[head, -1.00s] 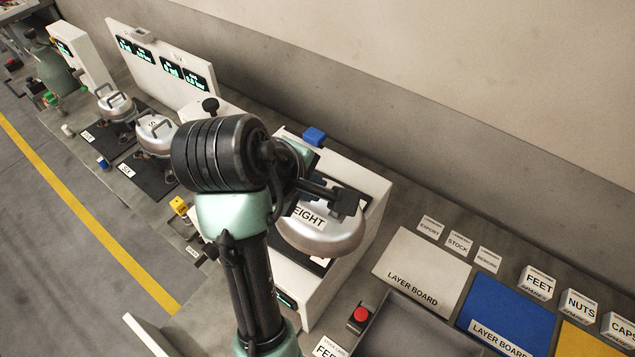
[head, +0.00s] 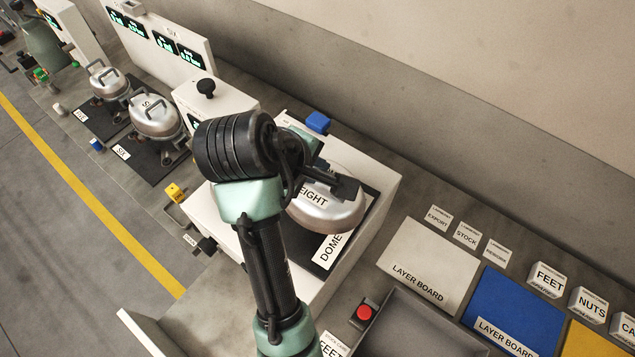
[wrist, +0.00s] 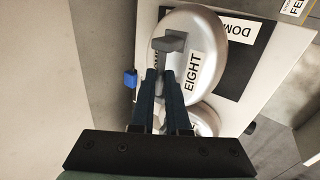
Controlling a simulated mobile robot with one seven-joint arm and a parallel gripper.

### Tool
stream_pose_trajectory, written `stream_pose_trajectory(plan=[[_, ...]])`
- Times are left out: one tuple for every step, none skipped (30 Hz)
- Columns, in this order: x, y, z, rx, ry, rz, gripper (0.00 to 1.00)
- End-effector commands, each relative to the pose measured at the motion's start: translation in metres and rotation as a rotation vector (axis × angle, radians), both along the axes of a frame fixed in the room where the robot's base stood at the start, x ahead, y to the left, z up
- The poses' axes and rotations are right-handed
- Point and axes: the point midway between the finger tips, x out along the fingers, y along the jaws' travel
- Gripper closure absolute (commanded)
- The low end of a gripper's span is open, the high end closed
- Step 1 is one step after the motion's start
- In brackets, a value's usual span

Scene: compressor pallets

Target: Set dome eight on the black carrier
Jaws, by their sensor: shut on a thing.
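Dome eight (head: 328,211) is a silver dome with a white EIGHT label, over a black mat (head: 367,205) on a white stand. I cannot tell if it touches the mat. My gripper (head: 345,186) is shut on its grey handle. In the wrist view, dome eight (wrist: 208,40) sits ahead of my gripper (wrist: 167,75), with the handle (wrist: 169,43) between the fingertips. Part of another silver rounded thing (wrist: 206,121) shows behind the fingers. My arm hides the dome's left side in the head view. I cannot tell which black surface is the black carrier.
Two silver units stand on black mats at the left, one labelled SIX (head: 155,117). A white post with a black knob (head: 206,88) and a blue block (head: 318,122) are near the stand (head: 352,262). Layer boards (head: 428,266) and a grey tray (head: 415,325) lie right.

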Motion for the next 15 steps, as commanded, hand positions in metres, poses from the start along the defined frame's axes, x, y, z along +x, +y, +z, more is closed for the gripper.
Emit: stream_pose_trajectory(plan=[[0.001, 0.000, 0.000, -0.002, -0.005, 0.000, 1.00], [0.001, 0.000, -0.002, -0.001, -0.005, -0.001, 1.00], [0.001, 0.000, -0.004, -0.001, -0.005, -0.001, 1.00], [0.001, 0.000, -0.006, -0.001, -0.006, -0.002, 1.00], [0.001, 0.000, -0.009, -0.001, -0.005, -0.001, 1.00], [0.000, 0.000, -0.014, -0.001, -0.003, -0.002, 1.00], [0.000, 0.000, -0.018, -0.001, -0.003, -0.001, 1.00], [0.000, 0.000, -0.022, -0.002, -0.001, -0.001, 1.00], [0.000, -0.001, -0.028, -0.001, -0.002, -0.001, 1.00], [0.001, -0.001, -0.031, -0.001, -0.004, -0.002, 1.00], [0.000, -0.001, -0.034, -0.001, -0.004, -0.002, 1.00], [0.001, -0.001, -0.038, -0.001, -0.005, -0.001, 1.00], [0.001, -0.001, -0.039, -0.001, -0.005, -0.001, 1.00], [0.001, -0.001, -0.040, -0.001, -0.007, -0.001, 1.00], [0.001, 0.000, -0.041, -0.001, -0.008, -0.001, 1.00]])
